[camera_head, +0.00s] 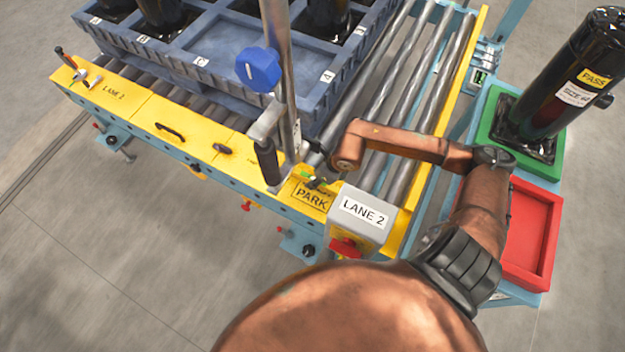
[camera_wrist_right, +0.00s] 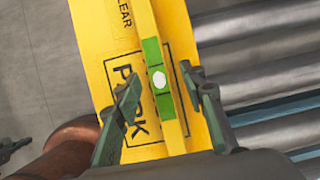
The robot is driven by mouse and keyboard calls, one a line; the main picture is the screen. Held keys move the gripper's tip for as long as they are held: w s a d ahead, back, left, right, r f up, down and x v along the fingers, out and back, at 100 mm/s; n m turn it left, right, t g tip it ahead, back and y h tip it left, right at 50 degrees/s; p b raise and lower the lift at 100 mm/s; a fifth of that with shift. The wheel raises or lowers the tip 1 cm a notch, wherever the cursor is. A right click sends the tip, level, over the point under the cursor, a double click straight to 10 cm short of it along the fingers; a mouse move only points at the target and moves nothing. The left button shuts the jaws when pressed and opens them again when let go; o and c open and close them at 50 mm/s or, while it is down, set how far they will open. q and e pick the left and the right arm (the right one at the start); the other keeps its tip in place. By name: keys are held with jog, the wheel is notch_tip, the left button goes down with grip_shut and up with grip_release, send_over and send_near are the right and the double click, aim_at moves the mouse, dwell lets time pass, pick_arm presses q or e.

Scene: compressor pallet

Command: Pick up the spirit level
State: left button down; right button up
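The spirit level (camera_wrist_right: 172,118) is a narrow yellow bar with a green vial block and a pale round spot. It lies on the yellow plate marked PARK in the right wrist view. My right gripper (camera_wrist_right: 160,86) is open, with one dark finger on each side of the level and visible gaps between. In the head view, the level's green part (camera_head: 307,176) shows beside the right gripper (camera_head: 317,182), partly hidden by the metal post and handle. I cannot tell whether the fingertips touch the plate.
A metal post (camera_head: 279,50) with a blue knob (camera_head: 258,69) and black handle (camera_head: 267,161) stands close by the gripper. The LANE 2 box (camera_head: 361,216) is just right. Rollers (camera_head: 408,75) and a blue-grey pallet (camera_head: 213,45) lie behind. Green (camera_head: 552,158) and red (camera_head: 553,235) trays are right.

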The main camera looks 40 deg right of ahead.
jog(key=shift+c, duration=0.4)
grip_shut()
jog(key=shift+r, duration=0.15)
